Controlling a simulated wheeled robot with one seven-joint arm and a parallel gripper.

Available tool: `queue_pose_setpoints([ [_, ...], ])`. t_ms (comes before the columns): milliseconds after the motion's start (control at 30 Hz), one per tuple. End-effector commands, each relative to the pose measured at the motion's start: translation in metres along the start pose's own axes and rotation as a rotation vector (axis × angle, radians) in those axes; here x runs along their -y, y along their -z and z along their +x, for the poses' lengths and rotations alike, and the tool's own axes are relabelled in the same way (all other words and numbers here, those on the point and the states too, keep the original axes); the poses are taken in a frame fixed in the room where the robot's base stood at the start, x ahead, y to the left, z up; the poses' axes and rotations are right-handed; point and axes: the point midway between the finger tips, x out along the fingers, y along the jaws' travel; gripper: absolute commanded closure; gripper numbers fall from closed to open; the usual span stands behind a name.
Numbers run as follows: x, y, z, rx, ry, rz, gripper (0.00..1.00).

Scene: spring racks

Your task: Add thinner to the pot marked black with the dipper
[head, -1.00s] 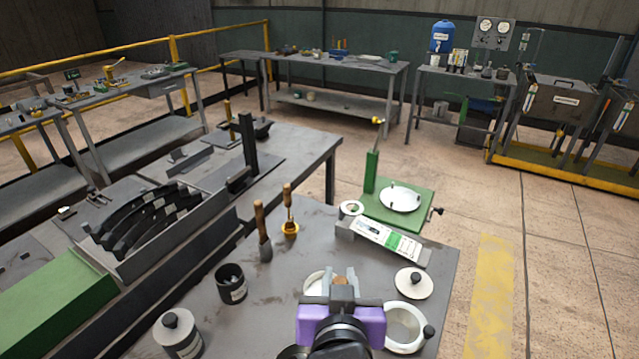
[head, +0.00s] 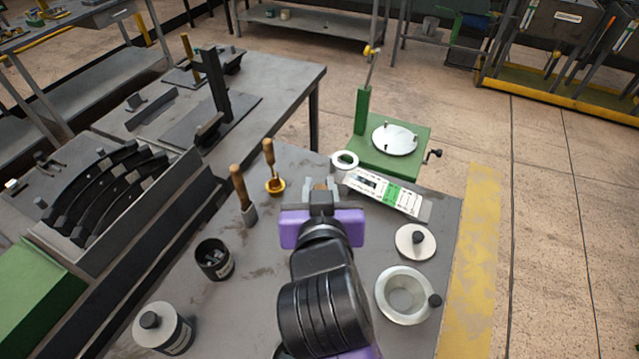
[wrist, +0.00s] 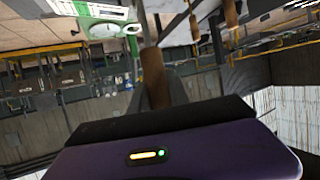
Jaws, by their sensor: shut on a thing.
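My gripper (head: 321,190) is shut on a brown wooden handle (wrist: 155,78), which stands between the fingers in the wrist view. What is on the handle's other end is hidden, so I cannot tell whether it is the dipper. A dark open pot (head: 205,251) with a pale label stands left of my arm. A lidded can (head: 172,338) with a label is at the front left. An open, pale, wide-rimmed pot (head: 383,286) with greyish contents stands right of my arm. No label wording is readable.
A loose lid (head: 405,246), a white-green boxed strip (head: 405,198) and a tape-like ring (head: 337,158) lie to the right. A brush (head: 238,182) and a brass cup with a wooden handle (head: 268,152) stand to the left. A green stand (head: 415,145) is behind.

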Motion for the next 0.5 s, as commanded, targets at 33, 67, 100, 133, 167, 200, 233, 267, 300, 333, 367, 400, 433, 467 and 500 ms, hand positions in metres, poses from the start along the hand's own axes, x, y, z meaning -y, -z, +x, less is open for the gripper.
queue_pose_setpoints([
  [33, -0.001, 0.0, -0.001, -0.001, -0.001, 0.0, 1.0],
  [67, -0.001, -0.003, 0.001, -0.001, -0.001, 0.0, 1.0],
  [100, -0.001, -0.005, 0.002, -0.001, -0.001, 0.0, 1.0],
  [133, -0.001, -0.007, 0.003, -0.001, -0.001, 0.0, 1.0],
  [167, -0.001, -0.01, 0.004, 0.0, -0.002, 0.0, 1.0],
  [200, -0.001, -0.013, 0.005, 0.0, -0.002, 0.001, 1.0],
  [233, -0.001, -0.015, 0.006, 0.0, -0.002, 0.001, 1.0],
  [267, -0.001, -0.018, 0.007, 0.0, -0.002, 0.001, 1.0],
  [300, -0.001, -0.021, 0.008, 0.0, -0.001, 0.001, 1.0],
  [333, 0.0, -0.023, 0.009, 0.0, -0.001, 0.0, 1.0],
  [367, 0.0, -0.025, 0.01, 0.0, -0.001, 0.0, 1.0],
  [400, 0.0, -0.029, 0.011, 0.0, -0.001, 0.0, 1.0],
  [433, 0.0, -0.031, 0.012, 0.0, -0.001, 0.0, 1.0],
  [467, -0.001, -0.033, 0.013, 0.0, -0.001, 0.0, 1.0],
  [500, -0.001, -0.036, 0.014, 0.0, -0.002, 0.0, 1.0],
])
